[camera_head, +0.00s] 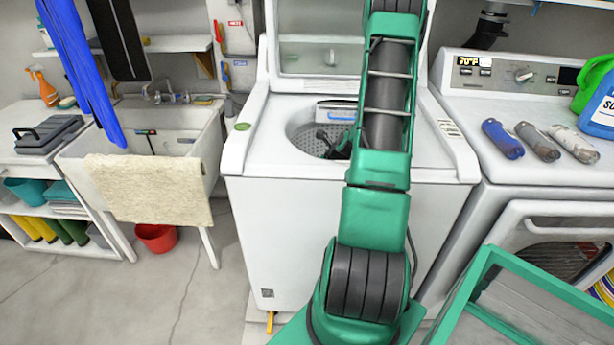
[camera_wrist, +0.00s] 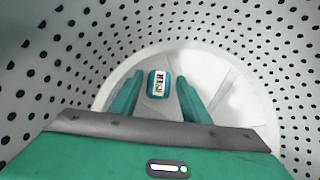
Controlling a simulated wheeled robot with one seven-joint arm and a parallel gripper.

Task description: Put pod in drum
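The drum (camera_head: 306,130) is the perforated tub of the open top-loading washer, and its dotted wall (camera_wrist: 60,60) surrounds the wrist view. My gripper (camera_wrist: 159,80) is inside the drum, pointing down toward its pale bottom. Its two teal fingers stand apart. A small rounded teal thing with a white, dark-marked label (camera_wrist: 158,84) shows between them, with a gap on each side; it looks like the pod, but I cannot tell whether it rests on the drum's bottom. In the head view my arm hides much of the opening and the pod cannot be made out.
The washer's raised lid (camera_head: 318,55) stands behind my arm. A dryer (camera_head: 475,120) at right carries several cylindrical items and bottles. A sink (camera_head: 150,125) with a draped towel (camera_head: 150,188) is at left. A red bucket (camera_head: 156,238) stands on the floor; the floor at front left is clear.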

